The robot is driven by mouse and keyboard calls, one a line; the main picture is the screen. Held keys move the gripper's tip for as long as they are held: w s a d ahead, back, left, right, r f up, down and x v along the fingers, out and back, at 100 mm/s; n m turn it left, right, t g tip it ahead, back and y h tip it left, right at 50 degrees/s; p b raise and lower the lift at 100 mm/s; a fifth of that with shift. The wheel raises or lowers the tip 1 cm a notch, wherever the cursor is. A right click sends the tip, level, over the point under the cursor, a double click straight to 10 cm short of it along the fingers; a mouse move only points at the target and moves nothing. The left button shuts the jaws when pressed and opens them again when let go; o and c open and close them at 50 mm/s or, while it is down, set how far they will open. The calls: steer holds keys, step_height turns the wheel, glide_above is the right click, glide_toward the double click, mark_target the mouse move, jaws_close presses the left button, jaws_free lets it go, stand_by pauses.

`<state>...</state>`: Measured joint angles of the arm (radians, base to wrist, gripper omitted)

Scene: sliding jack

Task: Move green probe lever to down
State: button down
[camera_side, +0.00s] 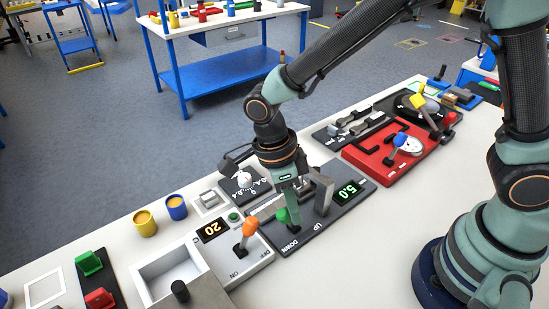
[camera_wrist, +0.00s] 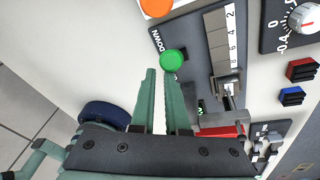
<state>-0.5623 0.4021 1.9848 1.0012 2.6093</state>
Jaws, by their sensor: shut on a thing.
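The green probe lever's round knob (camera_side: 283,215) stands on a dark panel (camera_side: 335,213) marked UP and DOWN, with a display reading 5.0. My gripper (camera_side: 293,214) reaches down from above and is shut on the lever, beside its knob. In the wrist view the green knob (camera_wrist: 172,60) shows at the fingertips of my gripper (camera_wrist: 161,76). The knob sits close to the DOWN lettering. The lever's shaft is mostly hidden by the knob and fingers.
An orange-knobbed lever (camera_side: 250,227) stands close on the left, on a white panel reading 20. A grey bracket (camera_side: 322,190) rises just right of my gripper. A red panel (camera_side: 391,155) with a blue-knobbed lever lies further right. Yellow (camera_side: 145,224) and blue cups stand at left.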

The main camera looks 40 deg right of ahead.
steer(key=shift+w+a+f, duration=0.1)
steer(key=shift+w+a, duration=0.25)
steer(key=shift+a, duration=0.15)
steer(key=a+r, duration=0.3)
steer(key=r, duration=0.2)
steer(key=w+a+r, duration=0.1)
steer(key=a+r, duration=0.1)
steer(key=shift+a+r, duration=0.2)
steer(key=shift+a, duration=0.15)
steer(key=d+r+n+t, duration=0.4)
steer(key=d+r+n, duration=0.1)
steer(key=d+n, duration=0.6)
steer(key=s+d+r+n+t+y, duration=0.1)
steer(key=d+r+n+t, duration=0.3)
steer(key=d+n, duration=0.8)
steer(key=shift+s+d+r, duration=0.25)
steer(key=shift+d+r, duration=0.15)
steer(key=shift+d, duration=0.4)
